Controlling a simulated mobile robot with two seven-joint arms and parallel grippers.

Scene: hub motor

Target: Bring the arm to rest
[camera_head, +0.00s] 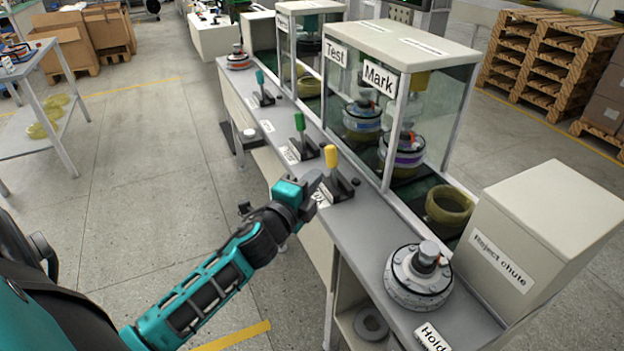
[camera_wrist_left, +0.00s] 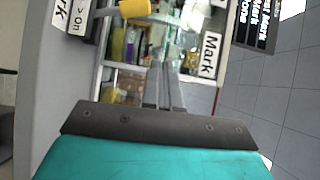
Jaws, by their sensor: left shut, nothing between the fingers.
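My left arm reaches in from the left in the head view. Its gripper (camera_head: 314,184) is at the bench's near edge, just beside the yellow-handled lever (camera_head: 331,157). In the left wrist view the gripper's fingers (camera_wrist_left: 165,88) are together and empty. The yellow handle also shows at the top of the left wrist view (camera_wrist_left: 135,8), apart from the fingers. Whether the gripper touches the lever's base cannot be told from the head view. My right gripper is in neither view.
The bench (camera_head: 365,238) carries a green-handled lever (camera_head: 299,122), a teal-handled lever (camera_head: 260,78), glass Test and Mark cabinets (camera_head: 423,45), a hub motor (camera_head: 418,280) at Hold, and a Reject chute box (camera_head: 540,235).

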